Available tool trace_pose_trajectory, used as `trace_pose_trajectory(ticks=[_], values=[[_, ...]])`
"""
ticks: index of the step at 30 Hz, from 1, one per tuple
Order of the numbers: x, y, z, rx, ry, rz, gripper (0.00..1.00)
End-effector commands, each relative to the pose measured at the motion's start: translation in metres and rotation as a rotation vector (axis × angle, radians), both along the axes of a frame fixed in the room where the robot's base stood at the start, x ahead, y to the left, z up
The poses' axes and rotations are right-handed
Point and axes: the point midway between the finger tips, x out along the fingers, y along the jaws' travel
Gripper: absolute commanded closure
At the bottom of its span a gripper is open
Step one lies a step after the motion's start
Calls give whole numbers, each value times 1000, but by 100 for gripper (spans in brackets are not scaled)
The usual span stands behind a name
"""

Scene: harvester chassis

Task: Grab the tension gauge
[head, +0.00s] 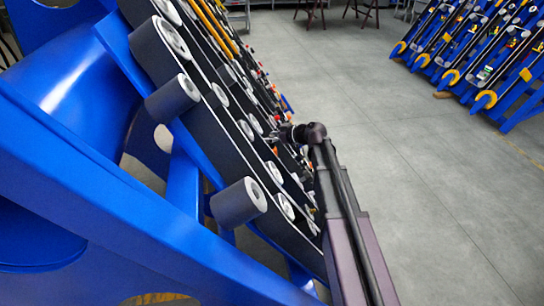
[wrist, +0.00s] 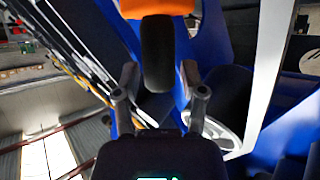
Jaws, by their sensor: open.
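An orange and black tool, which looks like the tension gauge (wrist: 157,50), is at the top centre of the wrist view. Its black rounded part points down between my fingers, and its orange part is cut off by the top edge. My gripper (wrist: 160,82) is open, with one finger on each side of the black part. I cannot tell whether either finger touches it. In the head view my gripper (head: 274,136) is small, beside the rollers of the blue chassis, and the gauge cannot be made out there.
The blue chassis (head: 75,150) with its dark belts and several rollers (head: 240,203) fills the left of the head view, close to my arm. Another blue rack (head: 480,50) stands at the far right. The grey floor (head: 420,170) between is clear.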

Motion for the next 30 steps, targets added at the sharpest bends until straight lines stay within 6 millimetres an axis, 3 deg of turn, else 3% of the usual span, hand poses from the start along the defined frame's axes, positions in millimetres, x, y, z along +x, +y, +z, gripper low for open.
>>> trace_pose_trajectory(ticks=[10,15,16,30], values=[[0,-1,0,0,0,-1,46],[0,-1,0,0,0,-1,97],[0,-1,0,0,0,-1,100],[0,-1,3,1,0,-1,100]])
